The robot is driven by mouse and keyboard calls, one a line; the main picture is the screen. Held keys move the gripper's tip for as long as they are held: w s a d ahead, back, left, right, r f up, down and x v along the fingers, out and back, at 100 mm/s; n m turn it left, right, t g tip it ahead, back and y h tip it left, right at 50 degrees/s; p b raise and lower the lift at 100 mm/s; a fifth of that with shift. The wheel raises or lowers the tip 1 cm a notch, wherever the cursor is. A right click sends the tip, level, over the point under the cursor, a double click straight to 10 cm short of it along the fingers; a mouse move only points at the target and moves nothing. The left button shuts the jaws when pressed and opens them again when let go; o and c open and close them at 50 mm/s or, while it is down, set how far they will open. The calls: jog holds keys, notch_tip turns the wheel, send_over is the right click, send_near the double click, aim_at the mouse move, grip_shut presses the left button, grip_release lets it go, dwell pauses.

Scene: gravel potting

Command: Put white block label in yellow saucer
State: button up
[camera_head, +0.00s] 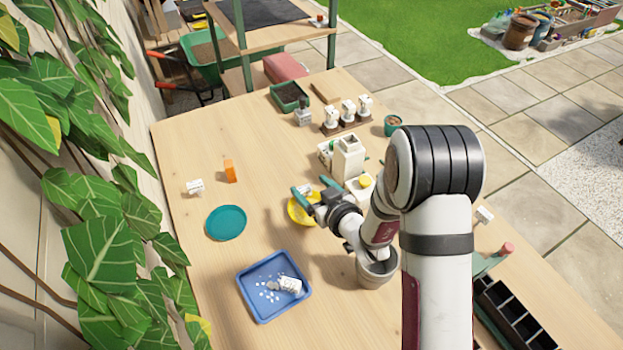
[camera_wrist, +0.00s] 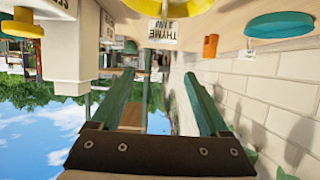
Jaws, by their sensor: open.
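The yellow saucer (camera_head: 296,214) lies near the middle of the table, partly covered by my gripper (camera_head: 312,184). It also shows at the top edge of the wrist view (camera_wrist: 130,7). A white block label (camera_wrist: 163,34) marked THYME appears against the saucer, its base overlapping the yellow. It seems to stand in the saucer, though contact is not clear; in the head view it is a small white patch (camera_head: 307,188) by the fingers. My gripper's green fingers (camera_wrist: 163,82) are open, with the label beyond their tips and apart from them.
A second white label (camera_head: 195,187), an orange block (camera_head: 230,171) and a teal saucer (camera_head: 226,223) lie to the left. A blue tray (camera_head: 246,291) holds a tipped white container and pebbles. The left tabletop is mostly clear.

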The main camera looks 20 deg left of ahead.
jog(key=shift+d+r, duration=0.1)
jog(key=shift+r, duration=1.45)
jog(key=s+d+r+m+g+h, duration=0.1)
jog(key=s+d+r+m+h, duration=0.15)
jog(key=d, duration=0.45)
jog(key=s+d+r+m+g+h, duration=0.1)
jog(key=s+d+r+m+h, duration=0.15)
jog(key=d, duration=0.35)
jog(key=s+d+r+m+g+h, duration=0.1)
jog(key=s+d+m+h, duration=0.25)
jog(key=d, duration=0.35)
jog(key=s+r+m+g, duration=0.2)
jog(key=s+m+g, duration=0.1)
jog(key=s, duration=0.8)
jog(key=s+d+r+m+g, duration=0.1)
jog(key=s+m+g, duration=0.2)
jog(key=s, duration=0.8)
jog(key=shift+s+r+g+y, duration=0.2)
jog(key=shift+r+g+y, duration=0.1)
jog(key=shift+r+y, duration=0.15)
